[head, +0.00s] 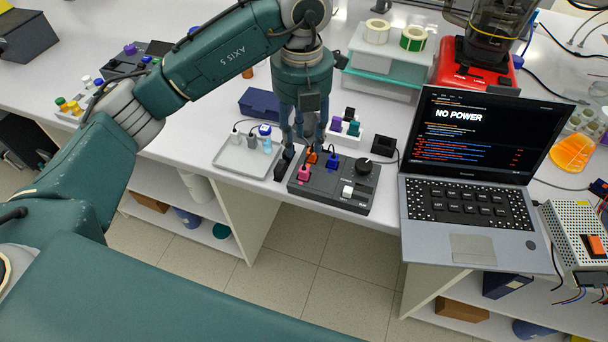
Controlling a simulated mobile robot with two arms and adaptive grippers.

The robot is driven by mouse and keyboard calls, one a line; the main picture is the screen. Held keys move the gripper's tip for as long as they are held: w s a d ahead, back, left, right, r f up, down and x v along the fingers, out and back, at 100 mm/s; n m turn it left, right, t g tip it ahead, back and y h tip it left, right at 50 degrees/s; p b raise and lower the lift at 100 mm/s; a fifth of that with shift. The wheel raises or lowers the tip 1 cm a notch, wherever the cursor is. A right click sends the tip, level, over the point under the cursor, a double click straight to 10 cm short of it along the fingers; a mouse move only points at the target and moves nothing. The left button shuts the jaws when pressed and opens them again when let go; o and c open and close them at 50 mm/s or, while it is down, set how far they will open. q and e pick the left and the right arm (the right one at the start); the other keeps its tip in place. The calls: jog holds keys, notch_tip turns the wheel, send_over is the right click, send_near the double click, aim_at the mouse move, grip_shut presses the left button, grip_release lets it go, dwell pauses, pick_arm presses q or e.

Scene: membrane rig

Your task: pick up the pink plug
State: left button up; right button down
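The pink plug (303,175) sits in the left part of a dark control box (328,192) near the front edge of the bench. An orange plug (311,157) and a blue plug (333,161) stand behind it on the same box. My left gripper (301,151) points down over the back left of the box, just behind the pink plug in the picture. Its fingers are apart, with nothing seen held between them. The fingers partly cover the back of the box. My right gripper is not in view.
A tray (229,163) with small plugs and a bottle lies left of the box. A laptop (468,200) reading "NO POWER" stands to the right. A white rack (345,139) with coloured blocks is behind. The bench's front edge is close to the box.

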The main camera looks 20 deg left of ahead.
pick_arm(q)
jog(key=p, duration=0.4)
send_over(304, 166)
notch_tip(304, 166, down, 5)
jog(key=shift+f, duration=0.25)
notch_tip(304, 166, down, 4)
jog(key=p, duration=0.2)
jog(key=shift+s+r+p, duration=0.1)
jog(key=shift+r+p, duration=0.15)
jog(key=shift+p, duration=0.15)
jog(key=shift+f, duration=0.65)
jog(key=c, duration=0.9)
